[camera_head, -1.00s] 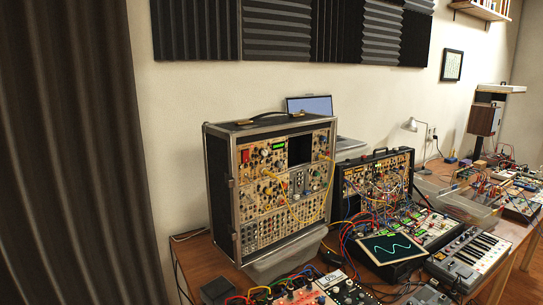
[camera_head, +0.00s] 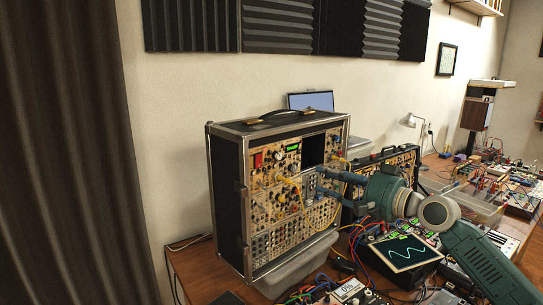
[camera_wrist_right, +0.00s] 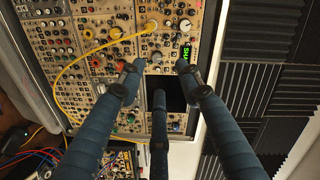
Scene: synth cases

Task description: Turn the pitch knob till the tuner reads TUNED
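The tall modular case (camera_head: 228,195) stands on the table, its front full of knobs and jacks. A small green-lit display (camera_head: 293,147), likely the tuner, is near its top; in the right wrist view this display (camera_wrist_right: 187,52) is turned sideways and partly covered by a finger, so I cannot read it fully. Several knobs sit around it; I cannot tell which is the pitch knob. My right gripper (camera_head: 322,182) reaches the case front from the right. Its three blue fingers are spread, with nothing visibly held between the tips (camera_wrist_right: 155,74). My left gripper is out of view.
A yellow cable (camera_wrist_right: 85,58) loops across the panel near the fingers.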

